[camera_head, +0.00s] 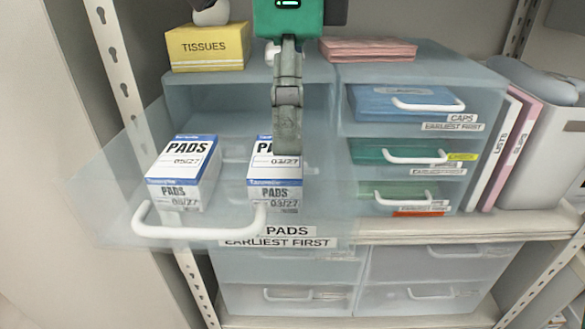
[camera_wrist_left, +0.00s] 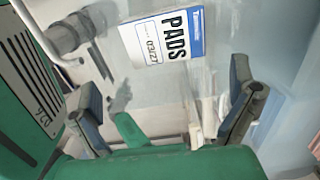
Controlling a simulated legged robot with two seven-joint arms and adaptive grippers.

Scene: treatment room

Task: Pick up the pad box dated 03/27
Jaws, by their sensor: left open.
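The pad box dated 03/27 (camera_head: 275,190) is a white and blue box in the right part of the open, see-through PADS drawer (camera_head: 105,205). Its face with PADS and 03/27 also shows in the left wrist view (camera_wrist_left: 165,40), ahead of the open fingers. My left gripper (camera_head: 287,145) comes down from the top of the head view and covers part of the box's top. In the left wrist view its two fingers (camera_wrist_left: 165,85) are apart with nothing between them. I cannot tell whether a finger touches the box. My right gripper is not in view.
Another pad box (camera_head: 182,172), dated 05/27, stands left in the same drawer, with a gap between them. The drawer's white handle (camera_head: 200,232) is in front. A yellow tissue box (camera_head: 207,47) sits above. Closed drawers (camera_head: 415,190) and binders (camera_head: 500,150) are to the right.

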